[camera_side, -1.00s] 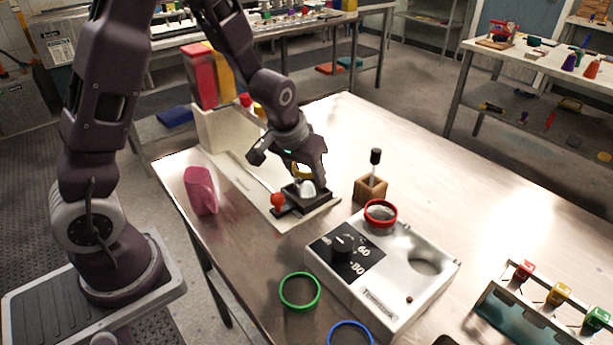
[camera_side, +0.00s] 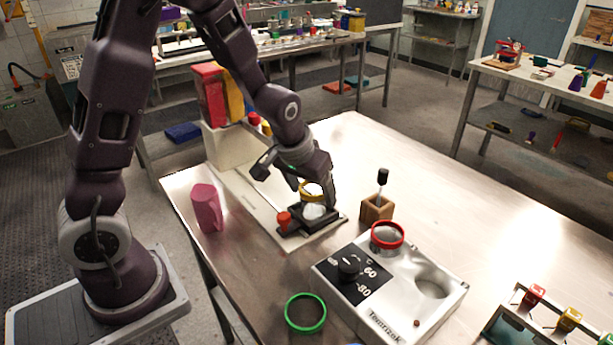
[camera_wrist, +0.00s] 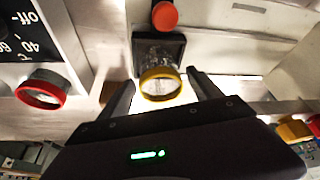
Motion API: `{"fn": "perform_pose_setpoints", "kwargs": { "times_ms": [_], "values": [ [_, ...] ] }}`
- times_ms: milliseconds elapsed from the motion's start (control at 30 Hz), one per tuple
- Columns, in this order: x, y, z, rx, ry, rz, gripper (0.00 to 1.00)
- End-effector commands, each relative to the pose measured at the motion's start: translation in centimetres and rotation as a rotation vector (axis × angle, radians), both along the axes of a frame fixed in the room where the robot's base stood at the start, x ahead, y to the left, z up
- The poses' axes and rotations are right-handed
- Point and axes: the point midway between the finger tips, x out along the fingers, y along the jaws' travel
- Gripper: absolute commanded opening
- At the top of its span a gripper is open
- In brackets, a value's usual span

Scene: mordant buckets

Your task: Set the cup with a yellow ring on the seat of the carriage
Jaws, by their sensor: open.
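The cup with the yellow ring (camera_side: 312,189) is clear-walled and stands upright, as far as I can tell on the black seat of the carriage (camera_side: 297,228). The carriage has a red-orange knob (camera_side: 284,220) and sits at the near end of a pale rail. In the wrist view the yellow-ringed cup (camera_wrist: 160,86) lies against the dark seat (camera_wrist: 171,45), with the knob (camera_wrist: 164,16) beyond. My gripper (camera_side: 314,194) is open, its fingers on either side of the cup. In the wrist view, gaps show between my gripper's fingers (camera_wrist: 160,82) and the cup.
A white heater box (camera_side: 395,320) with a dial stands to the right, a red-ringed cup (camera_side: 387,235) in one well and another well empty. A wooden block (camera_side: 377,208) holds a black-topped stick. A green ring (camera_side: 305,313) and pink block (camera_side: 207,207) lie nearby.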

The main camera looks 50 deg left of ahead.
Motion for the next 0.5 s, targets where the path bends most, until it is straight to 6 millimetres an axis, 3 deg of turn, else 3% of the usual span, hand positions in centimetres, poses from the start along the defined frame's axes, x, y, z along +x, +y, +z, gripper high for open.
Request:
{"fn": "perform_pose_setpoints", "kwargs": {
  "times_ms": [300, 500],
  "values": [
    [-2.7, -1.0, 7.1, -0.002, -0.007, -0.004, 0.73],
    [-3.9, -1.3, 9.3, -0.005, -0.003, -0.005, 0.73]
  ]
}}
